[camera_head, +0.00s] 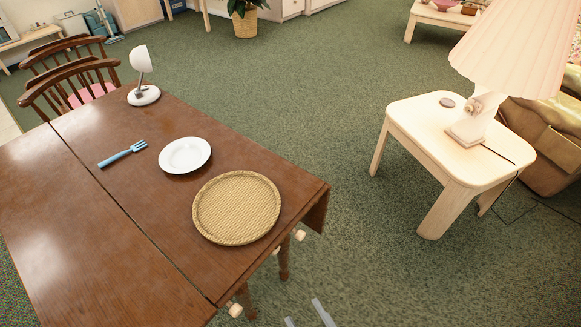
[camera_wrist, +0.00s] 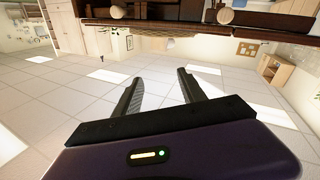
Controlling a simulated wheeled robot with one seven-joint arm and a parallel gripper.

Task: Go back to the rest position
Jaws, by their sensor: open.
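My gripper (camera_wrist: 158,88) is open in the wrist view, with its two dark fingers apart and nothing between them. In the head view the tips of my gripper (camera_head: 308,314) show at the bottom edge, off the near right side of the wooden table (camera_head: 60,230). They are apart from the table. The wrist view looks up past the table's underside and knobs toward a pale tiled surface.
On the table are a round woven tray (camera_head: 237,208), a white plate (camera_head: 185,155), a blue fork (camera_head: 123,153) and a white lamp (camera_head: 143,78). A side table (camera_head: 425,122) with a pleated lamp (camera_head: 515,45) stands right. Green carpet between is clear.

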